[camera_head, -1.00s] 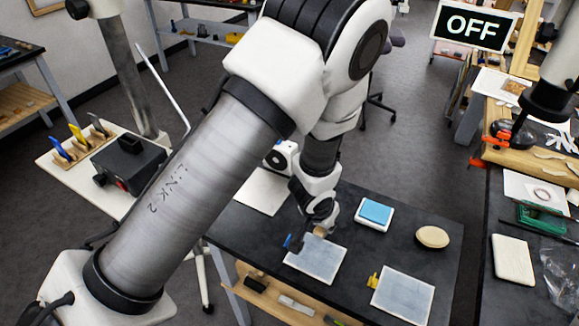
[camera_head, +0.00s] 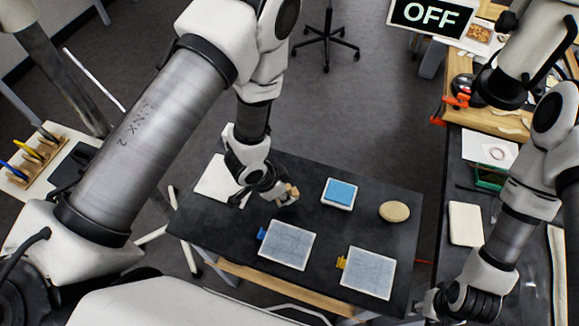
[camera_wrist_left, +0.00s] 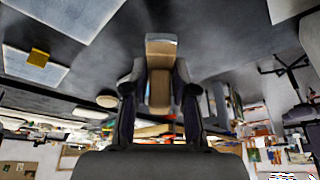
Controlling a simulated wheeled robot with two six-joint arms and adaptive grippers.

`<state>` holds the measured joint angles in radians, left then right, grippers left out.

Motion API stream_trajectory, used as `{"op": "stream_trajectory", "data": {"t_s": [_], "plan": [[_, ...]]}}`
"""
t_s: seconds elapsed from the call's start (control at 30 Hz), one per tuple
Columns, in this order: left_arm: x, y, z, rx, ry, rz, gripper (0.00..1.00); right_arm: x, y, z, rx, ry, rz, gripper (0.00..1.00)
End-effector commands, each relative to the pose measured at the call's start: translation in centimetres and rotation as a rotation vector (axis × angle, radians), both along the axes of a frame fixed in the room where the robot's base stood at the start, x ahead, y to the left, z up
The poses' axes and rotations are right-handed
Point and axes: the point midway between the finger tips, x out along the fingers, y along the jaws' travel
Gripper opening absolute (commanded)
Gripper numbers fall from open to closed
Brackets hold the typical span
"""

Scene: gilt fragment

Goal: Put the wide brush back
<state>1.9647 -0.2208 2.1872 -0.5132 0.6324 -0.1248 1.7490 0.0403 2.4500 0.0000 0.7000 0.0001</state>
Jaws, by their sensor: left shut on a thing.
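My left gripper (camera_head: 283,196) is over the back of the dark table in the head view. In the left wrist view its fingers (camera_wrist_left: 160,95) are shut on a tan wooden piece with a pale grey end (camera_wrist_left: 160,50). It looks like the wide brush, but its bristles cannot be made out. The held piece shows small and tan in the head view (camera_head: 292,190), behind the pad with the blue tab. My right gripper (camera_head: 428,303) is low at the right of the head view; its fingers are too unclear to judge.
Two grey-blue pads (camera_head: 287,245) (camera_head: 368,273) lie at the table's front, with blue and yellow tabs. Behind them are a blue-topped block (camera_head: 340,193) and a beige oval (camera_head: 394,211). A white sheet (camera_head: 220,182) lies left. A wooden rack (camera_head: 38,155) stands far left.

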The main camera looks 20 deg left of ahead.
Motion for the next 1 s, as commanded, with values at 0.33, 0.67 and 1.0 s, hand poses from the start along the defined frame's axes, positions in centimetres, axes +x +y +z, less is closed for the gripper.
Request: {"op": "stream_trajectory", "data": {"t_s": [0.33, 0.67, 1.0], "plan": [[9.1, 1.6, -0.6, 0.000, 0.000, 0.001, 0.00, 0.1, 0.0, 2.1, 0.000, -0.002, 0.000, 0.40], [9.4, 1.7, -4.6, 0.001, 0.001, 0.002, 0.00, 0.0, 0.0, 0.2, 0.000, 0.000, 0.000, 0.40], [9.4, 1.7, -4.5, 0.002, 0.001, 0.002, 0.51, 0.1, 0.0, 0.3, 0.000, -0.001, 0.000, 0.40]]}}
